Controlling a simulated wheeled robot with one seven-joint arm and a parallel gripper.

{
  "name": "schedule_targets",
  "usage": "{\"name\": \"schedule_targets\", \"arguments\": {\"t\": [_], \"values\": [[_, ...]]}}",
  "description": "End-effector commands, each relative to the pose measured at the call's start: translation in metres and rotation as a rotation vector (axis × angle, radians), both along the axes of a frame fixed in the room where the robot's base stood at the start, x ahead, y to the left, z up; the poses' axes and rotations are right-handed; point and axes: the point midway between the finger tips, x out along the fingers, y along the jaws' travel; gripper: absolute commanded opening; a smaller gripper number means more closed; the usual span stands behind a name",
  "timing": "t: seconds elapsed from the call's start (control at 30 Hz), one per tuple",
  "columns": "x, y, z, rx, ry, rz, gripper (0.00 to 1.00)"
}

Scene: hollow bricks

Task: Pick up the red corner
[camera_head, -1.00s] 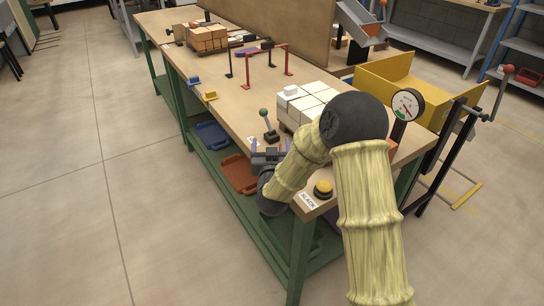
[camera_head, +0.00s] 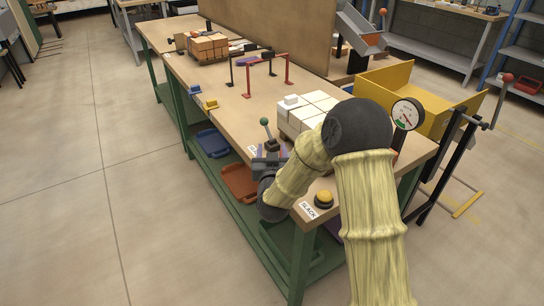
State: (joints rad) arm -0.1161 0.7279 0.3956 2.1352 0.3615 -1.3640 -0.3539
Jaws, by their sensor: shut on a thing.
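My gripper (camera_head: 269,164) is at the near long edge of the workbench (camera_head: 222,108), low beside a lever with a green knob (camera_head: 265,122). It is small in the picture and partly behind my own wrist. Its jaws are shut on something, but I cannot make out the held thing. I cannot pick out a red corner for certain. Orange-red bricks (camera_head: 209,46) stand stacked at the bench's far end, well away from my gripper.
White blocks (camera_head: 308,108) stand on the bench behind my arm. Red and black gates (camera_head: 289,68) stand beyond them. A yellow bin (camera_head: 432,100), a gauge (camera_head: 406,113) and a crank stand (camera_head: 455,150) are on the right.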

Motion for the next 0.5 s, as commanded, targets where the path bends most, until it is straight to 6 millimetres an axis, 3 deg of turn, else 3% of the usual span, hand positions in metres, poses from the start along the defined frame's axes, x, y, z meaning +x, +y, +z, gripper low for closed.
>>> {"name": "schedule_targets", "arguments": {"t": [0.3, 0.5], "values": [[0.0, 0.0, 0.064, 0.001, -0.006, 0.001, 0.26], [0.0, 0.0, 0.086, 0.0, -0.002, 0.001, 0.26]]}}
